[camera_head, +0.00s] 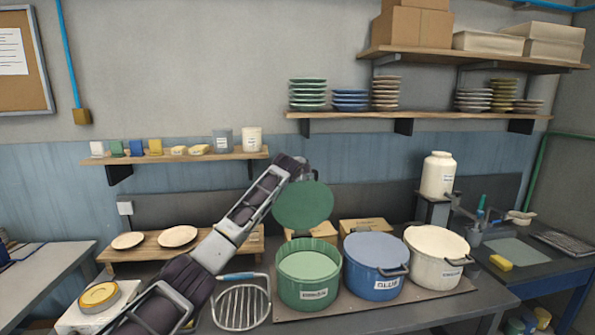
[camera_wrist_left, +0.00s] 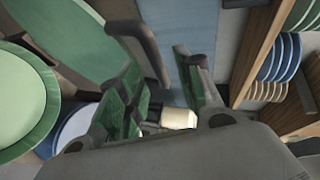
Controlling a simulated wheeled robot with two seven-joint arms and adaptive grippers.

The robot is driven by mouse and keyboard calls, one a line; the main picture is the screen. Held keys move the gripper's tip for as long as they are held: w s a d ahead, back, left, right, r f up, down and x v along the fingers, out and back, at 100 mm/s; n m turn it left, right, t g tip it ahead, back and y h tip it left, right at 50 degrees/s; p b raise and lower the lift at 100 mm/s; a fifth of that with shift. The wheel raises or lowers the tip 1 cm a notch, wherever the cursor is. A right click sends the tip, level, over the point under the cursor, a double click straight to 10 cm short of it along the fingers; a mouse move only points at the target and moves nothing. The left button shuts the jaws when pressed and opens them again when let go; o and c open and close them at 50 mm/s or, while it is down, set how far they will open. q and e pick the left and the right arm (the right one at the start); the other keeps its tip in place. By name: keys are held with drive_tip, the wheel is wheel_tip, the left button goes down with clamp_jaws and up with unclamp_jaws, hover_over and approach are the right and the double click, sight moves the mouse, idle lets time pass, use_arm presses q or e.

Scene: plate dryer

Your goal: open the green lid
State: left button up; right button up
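The green lid (camera_head: 303,205) stands raised, tilted up above the back rim of the green pot (camera_head: 308,290). The pot's top is uncovered and a pale green round surface shows inside. In the left wrist view the lid (camera_wrist_left: 75,35) is at upper left, with a dark bar that looks like its handle (camera_wrist_left: 150,45). My left gripper (camera_head: 303,172) is at the lid's upper edge, partly hidden there. In the wrist view its green-padded fingers (camera_wrist_left: 160,85) are apart, with the bar seemingly between them; I cannot tell if they touch it. My right gripper is not in view.
A blue pot (camera_head: 373,272) and a white pot (camera_head: 434,265) stand right of the green pot. A wire rack (camera_head: 241,305) lies left of it. Cardboard boxes (camera_head: 366,226) stand behind. A wall shelf (camera_head: 420,116) with plate stacks hangs above.

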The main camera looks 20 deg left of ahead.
use_arm(q)
drive_tip(key=v, duration=0.9)
drive_tip(key=shift+s, duration=0.25)
idle(0.4)
drive_tip(key=shift+r, duration=0.1)
idle(0.4)
